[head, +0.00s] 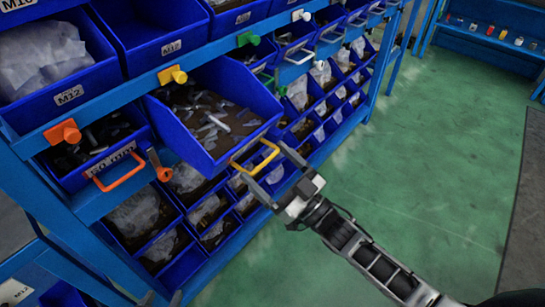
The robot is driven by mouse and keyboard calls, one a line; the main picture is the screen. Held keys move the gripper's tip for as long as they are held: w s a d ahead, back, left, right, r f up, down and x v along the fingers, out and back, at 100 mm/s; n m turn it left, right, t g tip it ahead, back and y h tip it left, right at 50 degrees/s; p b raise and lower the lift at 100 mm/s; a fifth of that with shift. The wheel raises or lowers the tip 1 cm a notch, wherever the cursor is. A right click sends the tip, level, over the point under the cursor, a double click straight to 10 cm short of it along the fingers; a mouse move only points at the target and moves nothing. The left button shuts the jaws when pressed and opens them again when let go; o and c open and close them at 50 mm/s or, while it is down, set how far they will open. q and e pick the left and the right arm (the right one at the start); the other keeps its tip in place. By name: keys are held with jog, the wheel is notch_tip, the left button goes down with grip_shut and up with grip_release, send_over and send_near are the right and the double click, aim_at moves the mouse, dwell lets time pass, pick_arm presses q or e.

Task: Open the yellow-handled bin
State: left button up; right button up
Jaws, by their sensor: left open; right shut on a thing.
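The yellow-handled bin (186,135) is a blue open-topped bin holding many small grey parts. It sticks out from the shelf rack, well past the bins beside it. Its yellow handle (267,147) is on its front face. My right gripper (264,163) comes in from the lower right and is shut on that handle, one finger on each side of it. Two dark tips at the bottom edge look like my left gripper (161,298); they are apart, with nothing seen between them, and the rest is cut off.
A blue rack (98,82) holds several bins. An orange-handled bin (85,178) is left of the yellow-handled one. Yellow (172,75), orange (63,132) and green (248,39) knobs stick out from the rail. Green floor (430,150) to the right is clear.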

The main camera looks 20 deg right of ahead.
pick_arm(q)
jog(key=shift+s+d, duration=0.1)
pick_arm(e)
jog(key=shift+s, duration=0.1)
jog(key=o, duration=1.1)
pick_arm(q)
jog(key=shift+s+f, duration=0.2)
jog(key=b, duration=0.3)
jog(key=shift+w+d+f, duration=0.2)
jog(key=shift+w+f, duration=0.1)
jog(key=shift+f, duration=0.05)
pick_arm(e)
jog(key=v, duration=1.6)
pick_arm(q)
jog(key=shift+d, duration=0.1)
